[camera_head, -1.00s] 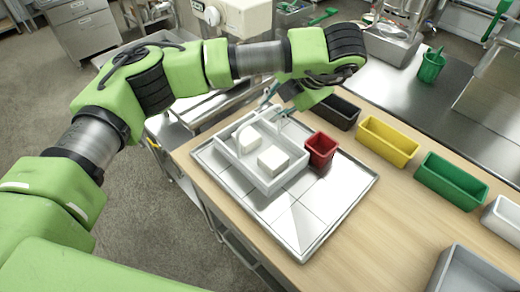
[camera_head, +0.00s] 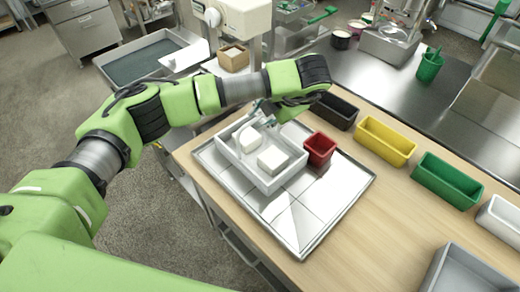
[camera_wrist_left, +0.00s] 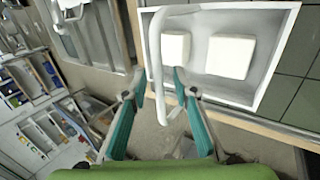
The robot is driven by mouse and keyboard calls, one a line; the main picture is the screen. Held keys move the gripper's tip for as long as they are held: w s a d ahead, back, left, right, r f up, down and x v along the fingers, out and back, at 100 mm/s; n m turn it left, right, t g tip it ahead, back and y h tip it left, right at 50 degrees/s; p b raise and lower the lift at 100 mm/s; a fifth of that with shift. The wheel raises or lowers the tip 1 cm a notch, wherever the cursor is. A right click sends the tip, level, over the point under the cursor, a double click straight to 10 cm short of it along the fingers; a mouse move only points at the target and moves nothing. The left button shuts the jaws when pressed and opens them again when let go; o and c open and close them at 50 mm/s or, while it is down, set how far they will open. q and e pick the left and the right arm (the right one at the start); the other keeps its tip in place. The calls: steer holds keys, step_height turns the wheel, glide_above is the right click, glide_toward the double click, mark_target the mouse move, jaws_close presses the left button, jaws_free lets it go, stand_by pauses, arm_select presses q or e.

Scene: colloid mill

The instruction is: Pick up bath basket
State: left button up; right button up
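The bath basket (camera_head: 266,187) is a pale grey rectangular basket holding two white blocks, one rounder (camera_head: 249,139) and one square (camera_head: 272,160). It rests on a shiny metal tray (camera_head: 318,213). My left gripper (camera_head: 265,113) is low over the basket's far edge. In the left wrist view, its teal fingers (camera_wrist_left: 160,82) are apart, with the handle between them. Contact with the handle cannot be told. My right gripper is not in view.
A red cup (camera_head: 319,150) stands on the tray right of the basket. Black (camera_head: 334,111), yellow (camera_head: 385,142), green (camera_head: 447,181) and white (camera_head: 500,219) bins line the wooden table. A grey container (camera_head: 470,272) sits at lower right. Bare table lies right of the tray.

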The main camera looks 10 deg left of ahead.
arm_select(q)
jaws_close()
steer(key=shift+r, duration=0.1)
steer(key=shift+w+r, duration=0.1)
steer(key=shift+r, duration=0.05)
